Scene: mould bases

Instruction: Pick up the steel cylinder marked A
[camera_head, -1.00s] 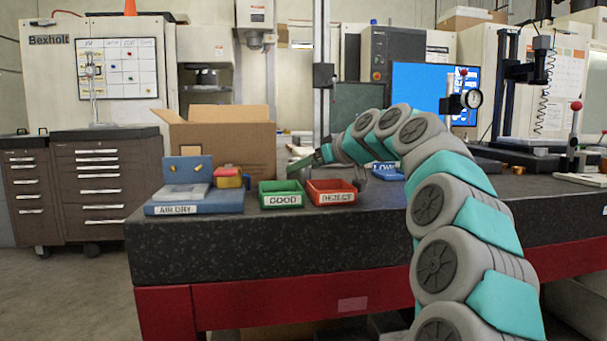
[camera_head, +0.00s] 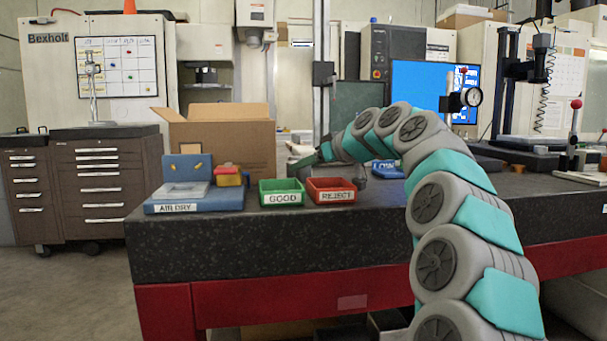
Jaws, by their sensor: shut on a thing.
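My gripper (camera_head: 318,156) is at the end of my teal and grey arm, above the dark granite table behind the green and red bins. Its dark green finger shows small and partly hidden by my arm. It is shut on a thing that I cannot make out. I cannot find a letter A on any steel cylinder. A grey rounded metallic shape (camera_head: 356,170) shows below my arm, just behind the red bin; I cannot tell what it is.
The green GOOD bin (camera_head: 282,199) and red REJECT bin (camera_head: 331,197) stand at the table's (camera_head: 225,236) front edge. A blue AIR DRY tray (camera_head: 194,208) is left of them. A cardboard box (camera_head: 235,150) stands behind. A blue LOW bin (camera_head: 385,167) is beyond my arm.

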